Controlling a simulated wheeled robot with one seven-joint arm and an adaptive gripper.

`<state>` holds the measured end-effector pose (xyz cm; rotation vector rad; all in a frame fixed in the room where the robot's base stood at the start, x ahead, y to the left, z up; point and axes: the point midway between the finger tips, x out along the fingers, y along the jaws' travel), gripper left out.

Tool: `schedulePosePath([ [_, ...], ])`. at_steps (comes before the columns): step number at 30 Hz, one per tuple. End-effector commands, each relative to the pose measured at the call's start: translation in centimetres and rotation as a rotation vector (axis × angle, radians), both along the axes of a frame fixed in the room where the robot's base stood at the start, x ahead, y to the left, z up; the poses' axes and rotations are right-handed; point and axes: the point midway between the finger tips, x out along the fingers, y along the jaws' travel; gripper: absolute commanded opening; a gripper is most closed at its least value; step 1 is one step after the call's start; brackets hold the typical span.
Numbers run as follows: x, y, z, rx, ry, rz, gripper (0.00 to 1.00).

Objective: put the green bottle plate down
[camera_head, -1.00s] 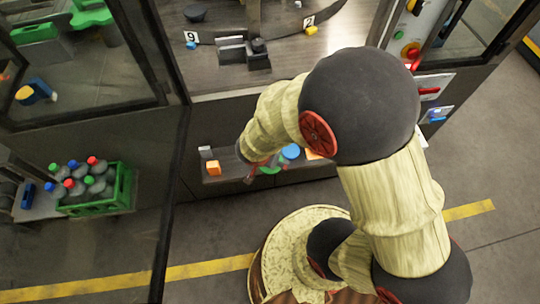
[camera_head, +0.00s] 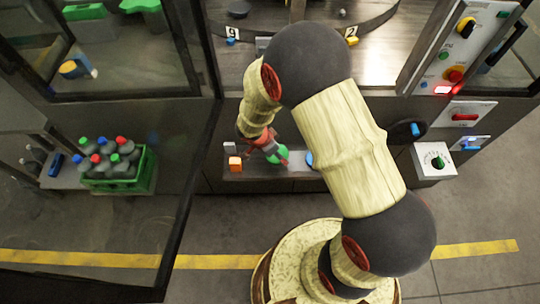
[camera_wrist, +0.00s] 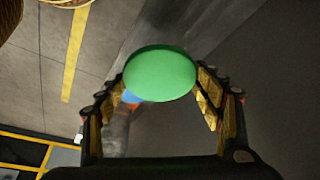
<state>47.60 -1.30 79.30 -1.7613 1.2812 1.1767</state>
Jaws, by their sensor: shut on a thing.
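The green bottle plate (camera_wrist: 160,74) shows in the wrist view as a round green disc between the two fingertips of my gripper (camera_wrist: 160,88). My gripper is shut on it. In the head view my gripper (camera_head: 268,147) is low over the narrow shelf (camera_head: 262,172) on the front of the machine, and a green part of the plate (camera_head: 281,156) shows beside the fingers. I cannot tell whether the plate touches the shelf. My arm hides part of the shelf.
An orange block (camera_head: 235,164) and a grey block (camera_head: 230,148) stand on the shelf left of my gripper. A blue piece (camera_head: 309,159) is to the right, partly behind my arm. A green crate of bottles (camera_head: 118,178) stands left, past a dark frame post.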

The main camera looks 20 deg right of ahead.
Motion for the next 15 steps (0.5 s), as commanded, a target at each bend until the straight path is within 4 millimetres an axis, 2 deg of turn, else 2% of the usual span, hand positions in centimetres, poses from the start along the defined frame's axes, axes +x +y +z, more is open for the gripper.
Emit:
schedulePosePath([
  [1, 0.5, 0.2, -1.2, -0.001, 0.004, 0.000, 0.36],
  [3, 1.4, 0.4, -2.3, 0.000, 0.004, -0.001, 0.36],
  [7, 2.8, 0.9, -3.9, 0.000, 0.002, 0.000, 0.36],
  [15, 4.0, 1.2, -5.3, 0.000, 0.000, 0.000, 0.36],
])
